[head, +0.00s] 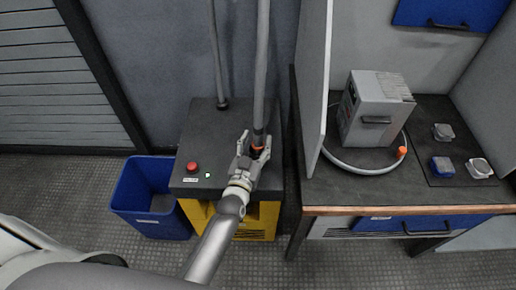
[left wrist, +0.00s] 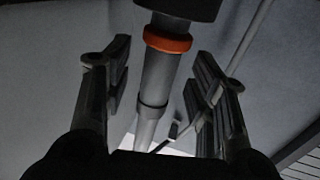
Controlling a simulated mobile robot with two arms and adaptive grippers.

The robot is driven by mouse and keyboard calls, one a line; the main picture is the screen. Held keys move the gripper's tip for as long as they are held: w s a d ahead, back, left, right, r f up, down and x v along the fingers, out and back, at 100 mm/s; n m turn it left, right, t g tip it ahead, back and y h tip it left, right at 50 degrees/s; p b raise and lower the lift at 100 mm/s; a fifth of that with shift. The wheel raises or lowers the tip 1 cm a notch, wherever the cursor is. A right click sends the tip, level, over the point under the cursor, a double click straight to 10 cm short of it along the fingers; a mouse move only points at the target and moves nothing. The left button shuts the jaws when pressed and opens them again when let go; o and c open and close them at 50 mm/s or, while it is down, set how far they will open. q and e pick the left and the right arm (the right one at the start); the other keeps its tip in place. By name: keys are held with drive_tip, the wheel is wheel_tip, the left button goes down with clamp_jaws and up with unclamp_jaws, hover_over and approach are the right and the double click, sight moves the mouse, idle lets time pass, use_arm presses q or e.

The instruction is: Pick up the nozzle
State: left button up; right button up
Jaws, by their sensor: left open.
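The nozzle (head: 259,140) is a dark piece with an orange ring, at the lower end of a thick grey hose hanging upright above the black-topped yellow cabinet. In the left wrist view the nozzle (left wrist: 168,40) shows its orange ring and a grey tube, standing between my finger pads with a gap on each side. My left gripper (head: 255,150) is open around it in the head view. Its fingers (left wrist: 160,95) also show open in the left wrist view. The fingers hide part of the nozzle in the head view. My right gripper is not in view.
The cabinet (head: 205,130) has a red button (head: 192,167) and a thinner pipe (head: 217,55) at its back. A blue bin (head: 150,190) stands left. Right is a bench (head: 330,190) with an upright panel (head: 316,90), a grey box (head: 375,108) and an orange-tipped hose (head: 350,172).

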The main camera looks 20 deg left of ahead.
use_arm(q)
drive_tip(key=shift+w, duration=1.2)
clamp_jaws()
